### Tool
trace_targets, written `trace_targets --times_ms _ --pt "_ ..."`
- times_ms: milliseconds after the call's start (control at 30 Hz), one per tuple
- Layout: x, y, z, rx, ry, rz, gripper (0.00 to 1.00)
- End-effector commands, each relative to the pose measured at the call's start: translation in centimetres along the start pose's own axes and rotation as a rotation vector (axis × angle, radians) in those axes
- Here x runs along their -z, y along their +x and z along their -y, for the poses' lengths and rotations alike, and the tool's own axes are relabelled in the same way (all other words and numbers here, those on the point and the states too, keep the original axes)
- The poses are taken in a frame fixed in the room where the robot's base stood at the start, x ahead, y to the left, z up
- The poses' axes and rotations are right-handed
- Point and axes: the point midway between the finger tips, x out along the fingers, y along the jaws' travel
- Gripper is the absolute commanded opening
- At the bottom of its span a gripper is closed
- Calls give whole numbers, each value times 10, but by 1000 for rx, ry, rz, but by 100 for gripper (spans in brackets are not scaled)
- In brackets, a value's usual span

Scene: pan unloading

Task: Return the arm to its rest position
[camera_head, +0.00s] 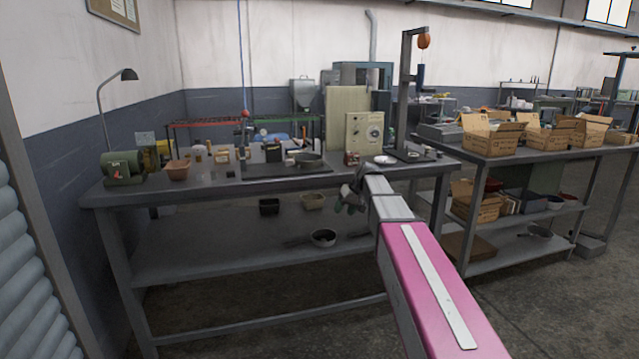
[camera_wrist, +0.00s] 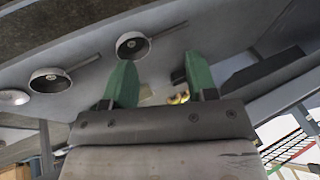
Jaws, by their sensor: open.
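My arm reaches forward over the front edge of the workbench (camera_head: 215,188) in the head view. My gripper (camera_head: 348,206) is at its far end, low at the bench's front edge, small and partly hidden by my arm. In the wrist view my gripper (camera_wrist: 162,80) shows two green fingers well apart with nothing held between them. Beyond the fingers, two pans with handles, a left pan (camera_wrist: 50,80) and a right pan (camera_wrist: 132,45), lie on a grey surface, apart from the fingers.
Another pan (camera_head: 323,237) lies on the lower shelf (camera_head: 210,262). A green grinder (camera_head: 122,167) stands at the left. A second table (camera_head: 540,152) with cardboard boxes (camera_head: 492,133) is at the right.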

Motion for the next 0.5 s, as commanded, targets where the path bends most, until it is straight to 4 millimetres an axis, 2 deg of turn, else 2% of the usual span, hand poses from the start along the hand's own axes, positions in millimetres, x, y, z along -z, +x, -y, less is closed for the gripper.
trace_targets --times_ms 33,300,500 --pt "-33 15 -5 -23 30 20 52" --pt "-161 77 -34 -168 174 110 52" --pt "-257 105 -46 -278 261 171 52"
